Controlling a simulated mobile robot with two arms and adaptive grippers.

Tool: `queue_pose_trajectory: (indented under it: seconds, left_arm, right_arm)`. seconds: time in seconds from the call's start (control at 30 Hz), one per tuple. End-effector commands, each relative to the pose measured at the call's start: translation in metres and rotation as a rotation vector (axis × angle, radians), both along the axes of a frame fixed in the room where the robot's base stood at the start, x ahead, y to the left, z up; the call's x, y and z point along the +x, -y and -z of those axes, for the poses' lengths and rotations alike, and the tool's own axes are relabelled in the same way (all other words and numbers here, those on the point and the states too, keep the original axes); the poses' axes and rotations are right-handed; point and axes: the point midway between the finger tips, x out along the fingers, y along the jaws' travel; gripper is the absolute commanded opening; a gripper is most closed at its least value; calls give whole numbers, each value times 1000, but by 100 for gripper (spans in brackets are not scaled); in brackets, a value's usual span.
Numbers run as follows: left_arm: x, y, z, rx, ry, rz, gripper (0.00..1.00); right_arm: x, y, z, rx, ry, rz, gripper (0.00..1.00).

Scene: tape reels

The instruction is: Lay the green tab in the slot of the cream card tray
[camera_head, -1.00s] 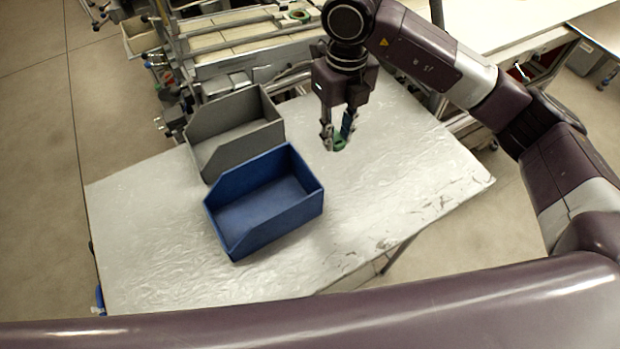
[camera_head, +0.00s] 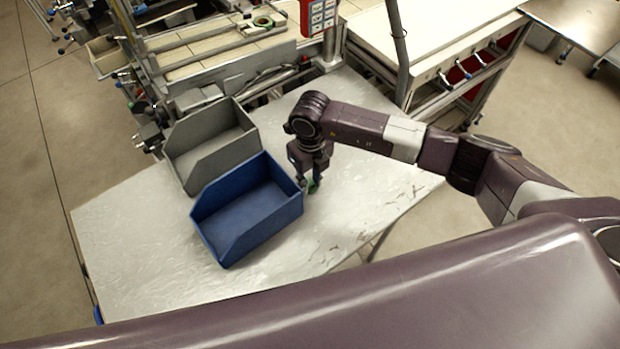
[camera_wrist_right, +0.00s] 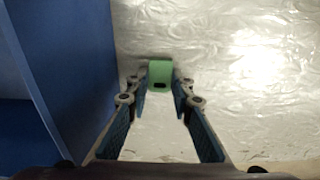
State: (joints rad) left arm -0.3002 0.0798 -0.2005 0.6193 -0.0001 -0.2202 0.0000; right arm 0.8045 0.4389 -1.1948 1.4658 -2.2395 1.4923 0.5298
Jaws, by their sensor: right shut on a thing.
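My right gripper (camera_head: 311,184) is shut on a small green tape reel (camera_head: 314,188), just to the right of the blue bin in the head view. In the right wrist view the green reel (camera_wrist_right: 160,72) sits between the fingertips, its side facing the camera as a green block with a dark opening. The fingers hide part of it in the head view. How high it is above the table is hard to tell. No cream card tray and no green tab show in these frames. My left gripper is not in view.
The blue bin (camera_head: 226,248) stands close beside the gripper; its wall (camera_wrist_right: 60,60) fills the left of the wrist view. A grey bin (camera_head: 205,160) stands behind it. The table (camera_head: 120,240) is clear at front left.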

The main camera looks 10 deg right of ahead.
Motion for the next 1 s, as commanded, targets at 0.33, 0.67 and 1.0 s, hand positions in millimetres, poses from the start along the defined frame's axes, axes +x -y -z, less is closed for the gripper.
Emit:
queue_pose_trajectory:
  seconds: [0.33, 0.67, 1.0]
  left_arm:
    - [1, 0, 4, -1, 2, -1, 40]
    - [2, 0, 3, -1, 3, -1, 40]
    - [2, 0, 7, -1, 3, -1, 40]
  right_arm:
    - [0, 0, 5, 0, 1, -1, 12]
    - [0, 0, 4, 0, 1, 0, 38]
    - [2, -1, -12, 2, 6, -1, 38]
